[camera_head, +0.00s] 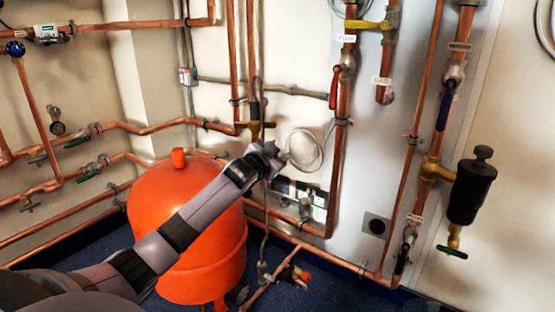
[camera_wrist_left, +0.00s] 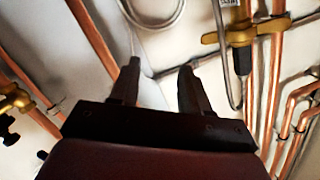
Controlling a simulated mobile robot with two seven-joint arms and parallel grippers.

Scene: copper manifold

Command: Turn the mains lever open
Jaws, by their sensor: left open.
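Several lever valves sit on the copper pipes in the head view, and I cannot tell which one is the mains lever because the labels are too small to read surely. A red lever (camera_head: 335,87) hangs along a pipe right of centre. A dark blue lever (camera_head: 445,106) hangs on a pipe further right. A yellow lever (camera_head: 372,25) lies across at the top. My left gripper (camera_head: 272,155) is in front of the wall near the centre, below and left of the red lever. In the wrist view the left gripper (camera_wrist_left: 160,70) has its fingers apart with nothing between them.
An orange tank (camera_head: 190,235) stands below my left arm. A brass valve (camera_head: 255,125) is close above the gripper; it also shows in the wrist view (camera_wrist_left: 240,35). A coiled cable (camera_head: 305,150) hangs just right of the gripper. A black cylinder (camera_head: 470,190) juts out at right.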

